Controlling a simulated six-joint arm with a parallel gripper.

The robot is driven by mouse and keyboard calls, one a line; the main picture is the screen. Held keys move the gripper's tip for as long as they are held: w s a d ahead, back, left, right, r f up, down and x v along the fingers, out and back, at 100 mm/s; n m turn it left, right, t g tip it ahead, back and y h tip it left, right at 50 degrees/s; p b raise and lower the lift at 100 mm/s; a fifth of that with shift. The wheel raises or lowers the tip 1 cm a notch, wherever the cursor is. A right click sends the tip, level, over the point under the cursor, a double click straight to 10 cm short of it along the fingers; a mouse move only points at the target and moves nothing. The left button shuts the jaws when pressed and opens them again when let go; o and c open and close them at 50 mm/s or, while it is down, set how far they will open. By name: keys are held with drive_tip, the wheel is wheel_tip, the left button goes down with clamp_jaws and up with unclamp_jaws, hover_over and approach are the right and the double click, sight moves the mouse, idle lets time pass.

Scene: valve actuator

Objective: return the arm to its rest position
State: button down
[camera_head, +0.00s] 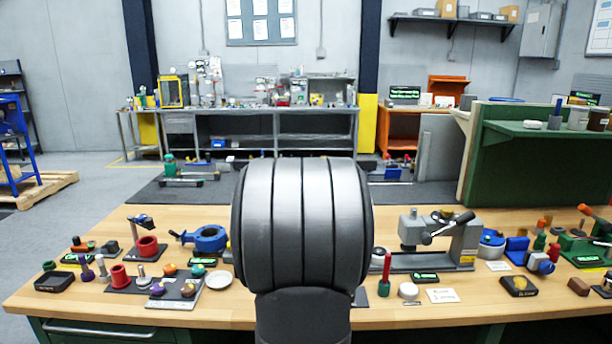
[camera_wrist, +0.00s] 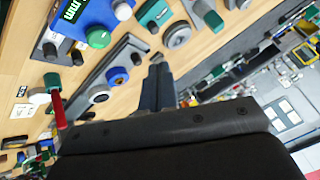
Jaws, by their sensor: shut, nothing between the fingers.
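My arm's thick dark grey link (camera_head: 302,230) stands upright in the middle of the head view and covers the centre of the workbench (camera_head: 90,310). My gripper is hidden behind it there. In the wrist view my gripper (camera_wrist: 157,64) shows as two dark fingers close together, shut and empty. The wrist view is tilted, with the bench top (camera_wrist: 35,50) at the left. The fingers appear in front of the bench items; I cannot tell how far above them they are.
To the right are a grey vise-like fixture (camera_head: 430,232), a red-handled tool (camera_head: 386,265) and a green shelf unit (camera_head: 540,165). The bench's front left strip is clear.

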drive_tip(key=s+r+n+g+h, duration=0.1)
drive_tip(key=s+r+n+g, duration=0.2)
drive_tip(key=s+r+n, duration=0.15)
drive_tip(key=s+x, duration=0.1)
drive_tip(key=x, duration=1)
wheel_tip(320, 180, up, 8)
drive_tip(key=s+d+n+g, duration=0.1)
drive_tip(key=s+n, duration=0.1)
drive_tip(key=shift+s, duration=0.2)
drive_tip(key=shift+f, duration=0.15)
idle(0.8)
